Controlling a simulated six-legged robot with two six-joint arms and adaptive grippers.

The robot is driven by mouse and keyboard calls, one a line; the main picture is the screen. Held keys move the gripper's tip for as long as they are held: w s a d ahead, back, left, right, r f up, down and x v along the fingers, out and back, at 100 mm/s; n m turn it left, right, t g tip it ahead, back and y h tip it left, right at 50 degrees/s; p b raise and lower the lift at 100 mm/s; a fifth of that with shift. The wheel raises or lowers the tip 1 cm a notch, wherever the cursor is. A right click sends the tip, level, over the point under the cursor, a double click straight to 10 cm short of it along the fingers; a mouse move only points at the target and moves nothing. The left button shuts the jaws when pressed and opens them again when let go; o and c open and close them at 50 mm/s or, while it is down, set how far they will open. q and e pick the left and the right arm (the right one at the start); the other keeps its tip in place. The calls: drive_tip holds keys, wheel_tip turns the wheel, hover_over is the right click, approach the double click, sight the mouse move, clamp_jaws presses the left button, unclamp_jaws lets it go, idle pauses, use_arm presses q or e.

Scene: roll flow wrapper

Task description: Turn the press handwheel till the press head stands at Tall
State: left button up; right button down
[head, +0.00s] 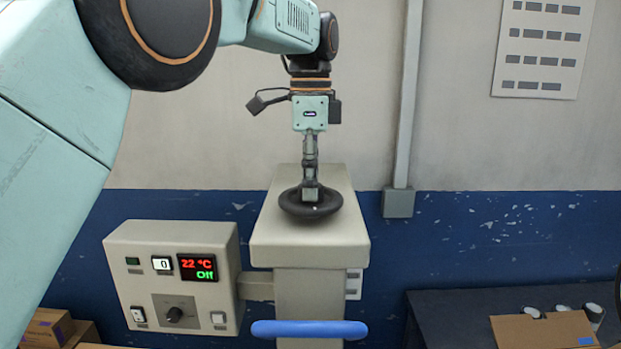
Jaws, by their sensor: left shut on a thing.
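The press handwheel (296,208) is a dark round wheel lying flat on top of the beige press column head (308,252). My left gripper (310,192) reaches down from above and is shut on the handwheel at its middle, pointing straight down. The gripper's fingers hide part of the wheel's centre. The press head's height scale and the Tall mark cannot be made out in this view. My right gripper is not in view.
A control box (172,278) with a red 22 °C and green Off display stands left of the column. A blue bar (309,329) crosses the column's front. A dark table (450,312) at right bears an open cardboard box (540,331). A grey conduit (405,110) runs down the wall.

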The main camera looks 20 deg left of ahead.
use_arm(q)
drive_tip(key=shift+f+m, duration=0.2)
drive_tip(key=shift+m, duration=0.5)
drive_tip(key=o, duration=1.1)
drive_tip(key=shift+r, duration=0.1)
drive_tip(key=shift+o, duration=0.2)
drive_tip(key=shift+r, duration=0.15)
drive_tip(key=shift+w+r, duration=0.2)
drive_tip(key=shift+r, duration=3.35)
drive_tip(key=shift+s+r, duration=0.1)
